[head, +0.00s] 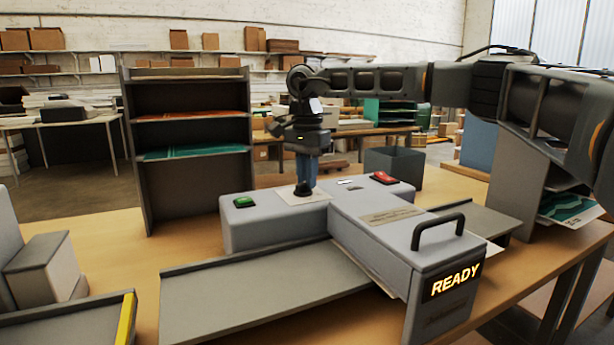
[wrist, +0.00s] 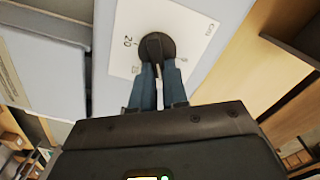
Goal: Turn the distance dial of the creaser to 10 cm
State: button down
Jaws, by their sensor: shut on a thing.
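The creaser (head: 375,230) is a grey machine on the wooden table, with a lit READY display (head: 455,282) on its front. Its black distance dial (head: 303,190) sits on a white scale plate (wrist: 195,30) on the top. My gripper (head: 306,178) points down from above, with its blue fingers shut on the dial. In the wrist view the dial (wrist: 156,46) is at the upper middle, its bar between my fingertips (wrist: 158,75). A "20" mark shows left of the dial; other marks are small or partly hidden, and I cannot read the pointer's setting.
A green button (head: 244,202) is left of the dial and a red button (head: 384,177) is to its right. A black carrying handle (head: 438,231) rises at the front. A dark shelf unit (head: 190,190) stands behind left, and a grey bin (head: 394,167) stands behind the machine.

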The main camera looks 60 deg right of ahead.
jog(key=c, duration=1.1)
grip_release()
jog(key=shift+c, duration=0.2)
notch_tip(320, 180, up, 8)
jog(key=shift+f, duration=0.1)
